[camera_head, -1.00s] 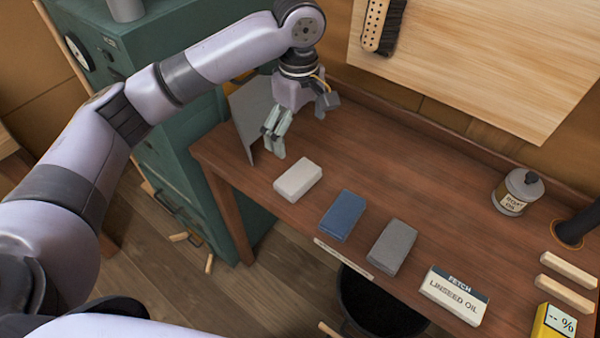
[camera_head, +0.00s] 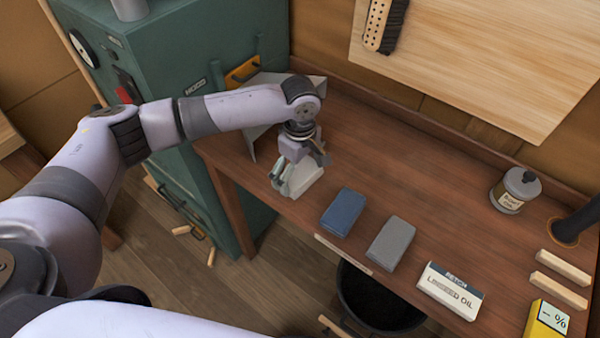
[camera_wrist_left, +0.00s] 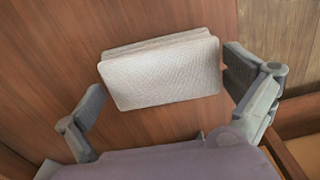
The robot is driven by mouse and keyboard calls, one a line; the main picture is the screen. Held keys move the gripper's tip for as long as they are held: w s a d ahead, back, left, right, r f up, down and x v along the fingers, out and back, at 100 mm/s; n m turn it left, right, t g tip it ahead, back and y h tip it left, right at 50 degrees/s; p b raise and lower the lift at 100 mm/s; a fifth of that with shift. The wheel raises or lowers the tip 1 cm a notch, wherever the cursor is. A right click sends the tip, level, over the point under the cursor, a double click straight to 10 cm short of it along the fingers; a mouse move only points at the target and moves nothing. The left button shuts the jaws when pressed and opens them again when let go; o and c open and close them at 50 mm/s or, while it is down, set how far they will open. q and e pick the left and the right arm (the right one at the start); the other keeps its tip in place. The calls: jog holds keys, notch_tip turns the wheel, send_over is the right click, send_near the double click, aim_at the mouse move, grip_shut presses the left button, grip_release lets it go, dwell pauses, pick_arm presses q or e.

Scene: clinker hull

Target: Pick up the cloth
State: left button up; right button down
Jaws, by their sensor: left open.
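Three folded cloths lie in a row on the wooden bench: a white one (camera_head: 304,180), a blue one (camera_head: 343,212) and a grey one (camera_head: 390,243). My left gripper (camera_head: 288,185) is over the white cloth and hides part of it in the head view. In the left wrist view the white cloth (camera_wrist_left: 162,72) lies folded on the bench, ahead of and between the spread fingers of my left gripper (camera_wrist_left: 168,98). The fingers are open, and I see a gap on both sides of the cloth. My right gripper is not in view.
A green cabinet (camera_head: 190,70) stands left. A black bucket (camera_head: 375,297) is below the front edge.

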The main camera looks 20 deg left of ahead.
aim_at(300, 171)
pick_arm(q)
jog(key=shift+f, duration=0.1)
jog(key=shift+c, duration=0.2)
jog(key=c, duration=0.8)
jog(key=shift+c, duration=0.2)
notch_tip(300, 171, up, 20)
jog(key=b, duration=0.1)
dwell(0.3)
